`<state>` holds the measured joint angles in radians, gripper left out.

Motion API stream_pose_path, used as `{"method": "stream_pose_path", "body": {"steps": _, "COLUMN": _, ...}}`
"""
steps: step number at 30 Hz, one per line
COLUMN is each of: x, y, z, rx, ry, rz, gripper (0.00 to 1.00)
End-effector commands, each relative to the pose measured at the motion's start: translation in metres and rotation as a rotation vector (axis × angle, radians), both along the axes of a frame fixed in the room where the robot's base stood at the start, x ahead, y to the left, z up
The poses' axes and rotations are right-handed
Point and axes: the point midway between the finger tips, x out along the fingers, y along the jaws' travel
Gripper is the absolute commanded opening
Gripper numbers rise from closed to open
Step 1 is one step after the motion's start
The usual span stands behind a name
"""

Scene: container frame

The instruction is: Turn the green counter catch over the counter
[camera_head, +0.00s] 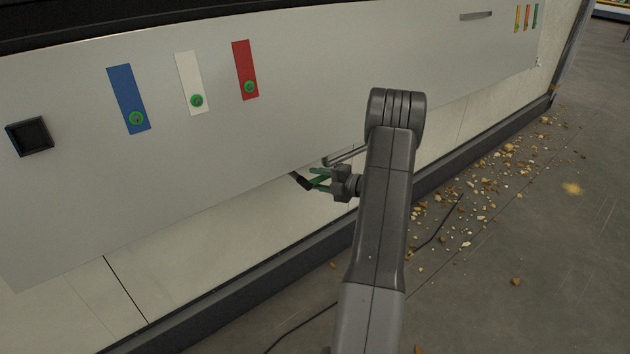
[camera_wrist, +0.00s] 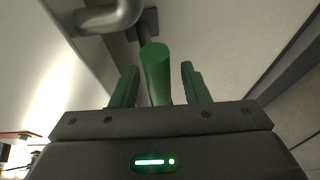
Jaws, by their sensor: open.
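The green counter catch (camera_wrist: 157,72) shows in the wrist view as a green cylindrical handle, its end pointing toward my gripper. A dark bracket (camera_wrist: 148,22) lies behind it. My gripper's two green fingers stand on either side of the handle, open, with a visible gap on each side. In the head view my gripper (camera_head: 318,178) is at the lower edge of a large pale panel (camera_head: 300,120), which may be the counter. There the handle is hard to tell from the green fingers; a dark part (camera_head: 301,180) shows at their tips.
A grey bent pipe (camera_wrist: 112,17) runs close to the handle's far end. The panel carries blue (camera_head: 122,88), white (camera_head: 188,78) and red (camera_head: 243,62) strips with green round parts, and a black square (camera_head: 29,136). Debris (camera_head: 490,185) and a cable lie on the floor.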

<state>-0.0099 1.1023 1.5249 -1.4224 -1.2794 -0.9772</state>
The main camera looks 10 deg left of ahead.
Motion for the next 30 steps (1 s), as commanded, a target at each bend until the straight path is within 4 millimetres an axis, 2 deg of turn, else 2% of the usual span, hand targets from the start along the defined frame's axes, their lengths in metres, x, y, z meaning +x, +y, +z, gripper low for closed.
{"method": "stream_pose_path", "body": {"steps": 6, "x": 0.0040, "y": 0.0148, "z": -0.0023, "rx": 0.001, "ry": 0.000, "rz": 0.000, "gripper": 0.41}}
{"method": "stream_pose_path", "body": {"steps": 14, "x": 0.0042, "y": 0.0155, "z": -0.0023, "rx": 0.001, "ry": 0.000, "rz": 0.000, "gripper": 0.41}}
{"method": "stream_pose_path", "body": {"steps": 21, "x": 0.0041, "y": 0.0153, "z": -0.0025, "rx": 0.000, "ry": 0.000, "rz": 0.000, "gripper": 0.00}}
{"method": "stream_pose_path", "body": {"steps": 30, "x": 0.0041, "y": 0.0151, "z": -0.0028, "rx": -0.012, "ry": -0.015, "rz": 0.000, "gripper": 0.00}}
